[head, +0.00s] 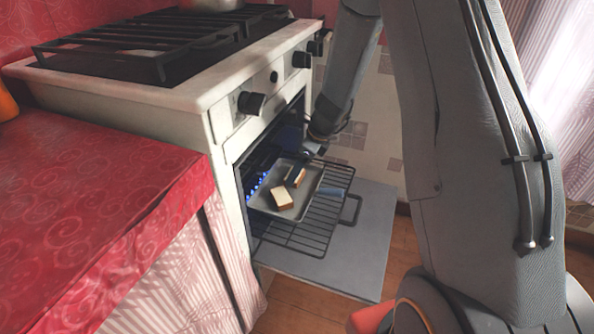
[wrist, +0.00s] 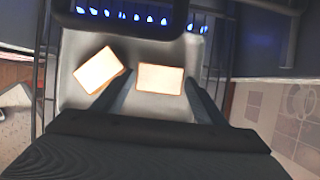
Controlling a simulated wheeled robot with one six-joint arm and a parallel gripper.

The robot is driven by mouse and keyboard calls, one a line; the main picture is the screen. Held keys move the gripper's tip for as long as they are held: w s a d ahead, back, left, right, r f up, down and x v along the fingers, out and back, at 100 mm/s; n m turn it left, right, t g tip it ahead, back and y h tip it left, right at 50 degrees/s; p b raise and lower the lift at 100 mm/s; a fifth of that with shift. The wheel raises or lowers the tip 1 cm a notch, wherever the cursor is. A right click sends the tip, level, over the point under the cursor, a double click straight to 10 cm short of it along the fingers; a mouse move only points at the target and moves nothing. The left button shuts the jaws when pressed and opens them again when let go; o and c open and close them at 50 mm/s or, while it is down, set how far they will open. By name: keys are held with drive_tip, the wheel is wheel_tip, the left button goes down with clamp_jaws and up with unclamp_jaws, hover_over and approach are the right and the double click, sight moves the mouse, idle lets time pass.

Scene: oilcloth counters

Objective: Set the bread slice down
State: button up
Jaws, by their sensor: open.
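Two pale bread slices with brown crusts lie flat on a grey metal tray (head: 312,187). The far slice (head: 299,178) is the right-hand slice (wrist: 160,78) in the wrist view. The near slice (head: 282,198) is the left-hand slice (wrist: 98,70) there, and it lies askew. My gripper (wrist: 158,84) is open, with one finger on each side of the right-hand slice. A gap shows between each finger and that slice. In the head view my gripper (head: 298,168) reaches down over the far part of the tray and partly hides the far slice.
The tray sits on a wire rack (head: 295,235) pulled out over the lowered oven door (head: 372,230). Blue flames (head: 256,186) burn at the oven's back. The cream stove (head: 150,95) stands above, and a red oilcloth counter (head: 90,200) is at left.

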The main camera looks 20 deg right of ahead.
drive_tip(key=p+v, duration=0.3)
drive_tip(key=v, duration=0.8)
drive_tip(key=shift+p, duration=0.3)
drive_tip(key=shift+s, duration=0.1)
